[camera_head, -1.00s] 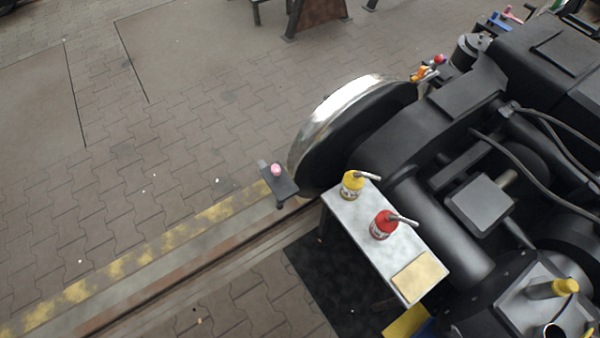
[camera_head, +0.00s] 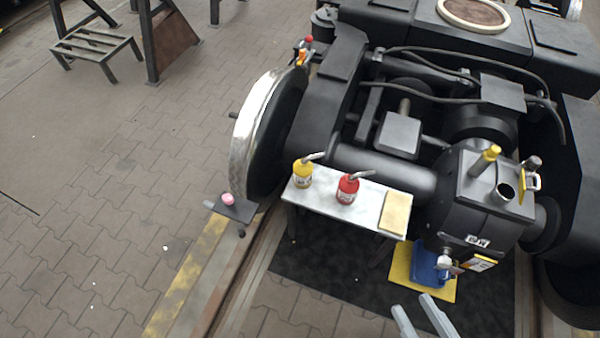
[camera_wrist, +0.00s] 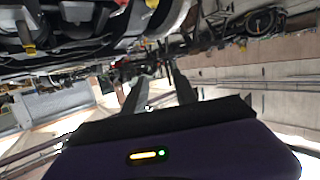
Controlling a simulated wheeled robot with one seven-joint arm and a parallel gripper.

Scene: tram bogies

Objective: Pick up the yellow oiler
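The yellow oiler (camera_head: 303,175), a small bottle with a grey spout pointing right, stands upright at the left end of a narrow white-topped bench (camera_head: 335,205). A red oiler (camera_head: 347,189) of the same shape stands just right of it. My gripper (camera_head: 412,302) shows at the bottom of the head view as two light grey fingers, apart from each other. It is well to the right of and nearer than the yellow oiler, touching nothing I can see. The wrist view shows the fingers (camera_wrist: 158,72) spread and empty; I cannot make out the yellow oiler there.
A tan pad (camera_head: 395,213) lies on the bench's right end. A black bogie with a shiny wheel (camera_head: 250,135) stands close behind the bench. A pink object rests on a small dark plate (camera_head: 237,209) at left. A blue item (camera_head: 425,268) lies on a yellow sheet below.

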